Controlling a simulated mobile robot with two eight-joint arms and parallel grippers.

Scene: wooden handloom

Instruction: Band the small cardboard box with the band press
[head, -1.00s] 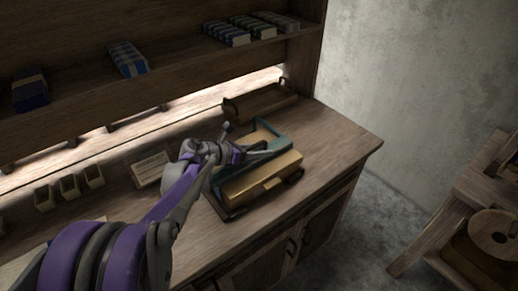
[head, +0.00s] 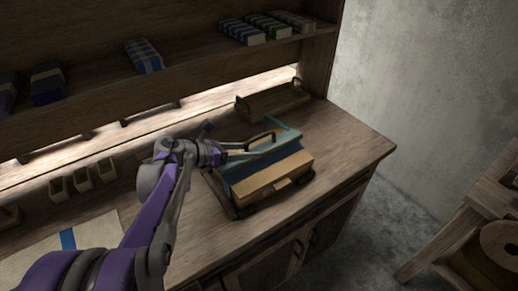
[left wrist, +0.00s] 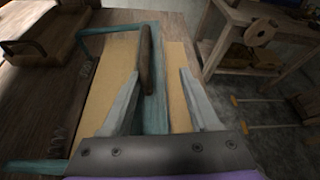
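The band press, with a teal frame (head: 285,142), stands on the bench. A tan cardboard box (head: 272,174) sits at its front side; in the left wrist view, tan surface (left wrist: 108,75) shows on both sides of a teal bar (left wrist: 155,100). A dark handle (head: 262,137) rises from the press. My left gripper (head: 246,153) reaches over the press from the left. In the left wrist view its fingers (left wrist: 160,78) are apart, with the dark handle (left wrist: 146,60) between or just beyond them; contact cannot be told. My right gripper is out of view.
A wooden tray with dark handles (head: 272,100) lies behind the press. A shelf (head: 190,67) with wrapped cloth bundles (head: 144,56) runs above. Small bins (head: 82,180) and a sheet with a blue strip (head: 70,238) lie left. A wooden stand (head: 470,225) is at right.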

